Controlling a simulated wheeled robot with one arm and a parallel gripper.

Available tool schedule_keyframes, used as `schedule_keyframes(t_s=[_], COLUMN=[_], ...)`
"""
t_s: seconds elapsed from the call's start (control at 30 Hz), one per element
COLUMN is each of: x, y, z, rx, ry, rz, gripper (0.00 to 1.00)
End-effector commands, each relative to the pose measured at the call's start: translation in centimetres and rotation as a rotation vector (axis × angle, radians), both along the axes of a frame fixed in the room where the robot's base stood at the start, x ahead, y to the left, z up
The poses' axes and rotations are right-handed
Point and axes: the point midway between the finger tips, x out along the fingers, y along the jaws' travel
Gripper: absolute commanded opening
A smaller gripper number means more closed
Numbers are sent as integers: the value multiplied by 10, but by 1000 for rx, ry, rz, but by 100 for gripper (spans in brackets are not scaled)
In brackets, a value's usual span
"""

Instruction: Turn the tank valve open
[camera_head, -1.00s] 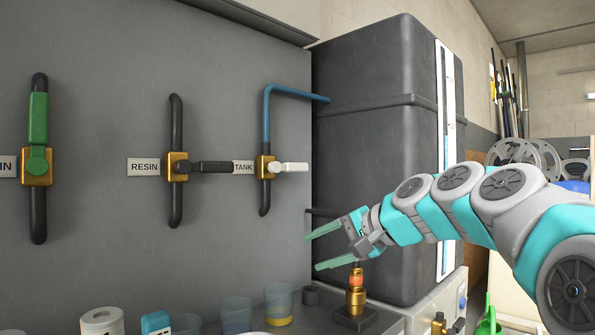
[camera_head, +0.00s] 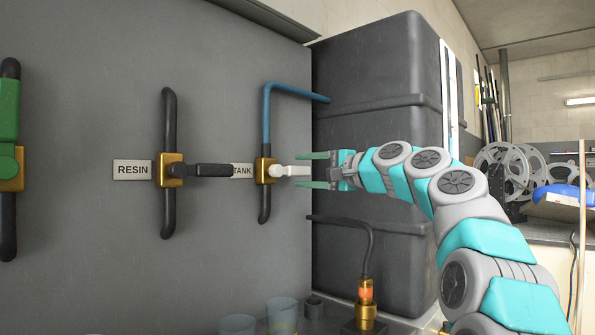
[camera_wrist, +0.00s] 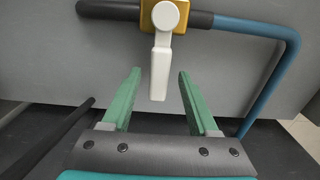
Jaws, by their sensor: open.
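The tank valve has a brass body (camera_head: 264,171) on a pipe that is black below and blue above. Its white handle (camera_head: 291,171) points sideways to the right, across the pipe. A partly covered TANK label (camera_head: 243,171) is left of it. My gripper (camera_head: 308,171) is open at the handle's right end, one green finger above and one below its level. In the wrist view the white handle (camera_wrist: 160,72) points toward my gripper (camera_wrist: 156,92), its free end lying between the open fingertips with a gap on both sides.
A RESIN valve (camera_head: 170,170) with a black handle pointing right is to the left, and a green-handled valve (camera_head: 10,165) is farther left. A large dark tank (camera_head: 375,70) stands behind my arm. Cups (camera_head: 282,312) and a brass fitting (camera_head: 366,305) are below.

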Motion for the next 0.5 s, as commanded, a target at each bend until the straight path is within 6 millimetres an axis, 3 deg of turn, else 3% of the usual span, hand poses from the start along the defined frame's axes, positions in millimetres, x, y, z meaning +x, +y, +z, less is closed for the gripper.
schedule_keyframes(t_s=[0.17,0.5], x=[13,16], y=[13,19], z=[-1,0], rx=[-1,1], ry=[3,2], rz=[-2,0], gripper=[60,60])
